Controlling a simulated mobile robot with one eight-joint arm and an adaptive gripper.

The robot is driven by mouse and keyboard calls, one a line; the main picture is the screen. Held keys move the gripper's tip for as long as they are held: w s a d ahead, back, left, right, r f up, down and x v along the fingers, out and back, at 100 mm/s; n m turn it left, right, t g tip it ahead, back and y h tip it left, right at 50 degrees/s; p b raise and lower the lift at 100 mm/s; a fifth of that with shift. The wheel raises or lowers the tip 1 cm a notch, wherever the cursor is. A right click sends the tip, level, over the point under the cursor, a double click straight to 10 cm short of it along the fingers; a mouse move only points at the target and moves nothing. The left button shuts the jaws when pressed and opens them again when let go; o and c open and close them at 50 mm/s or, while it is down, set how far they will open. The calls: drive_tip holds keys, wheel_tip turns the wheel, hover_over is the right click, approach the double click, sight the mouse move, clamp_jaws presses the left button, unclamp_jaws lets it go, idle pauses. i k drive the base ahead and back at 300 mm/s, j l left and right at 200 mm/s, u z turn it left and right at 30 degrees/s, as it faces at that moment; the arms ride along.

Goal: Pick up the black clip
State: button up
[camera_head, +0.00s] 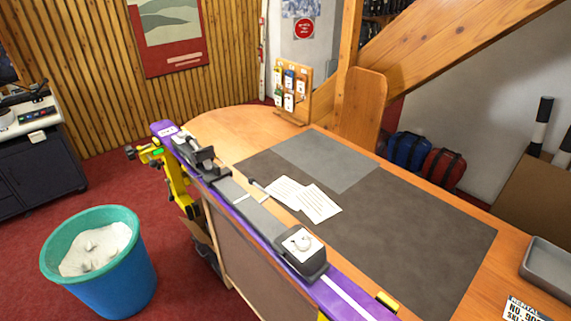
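No thing shows plainly as a separate black clip. A purple ski (345,297) lies along the bench's left edge with dark binding parts on it. A black binding part (203,158) stands near its far end, and a dark block with a white top (302,243) sits nearer. My gripper is not in view.
The wooden bench (222,124) carries a dark mat (400,230) and two paper sheets (318,203). A grey tray (548,262) is at right. A blue bin (122,285) stands on the red floor at left. A wooden post and sloping beam rise behind. Much of the mat is clear.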

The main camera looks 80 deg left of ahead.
sight(219, 173)
drive_tip(key=k+u, duration=0.1)
drive_tip(key=u, duration=0.75)
drive_tip(key=k+j+u, duration=0.1)
drive_tip(key=u, duration=0.3)
drive_tip(key=k+j+u, duration=0.1)
drive_tip(key=u, duration=0.35)
drive_tip(key=j+u, duration=0.1)
drive_tip(key=u, duration=0.3)
drive_tip(key=l+u, duration=0.1)
drive_tip(key=u, duration=0.4)
drive_tip(key=i+l+u, duration=0.1)
drive_tip(key=u, duration=0.35)
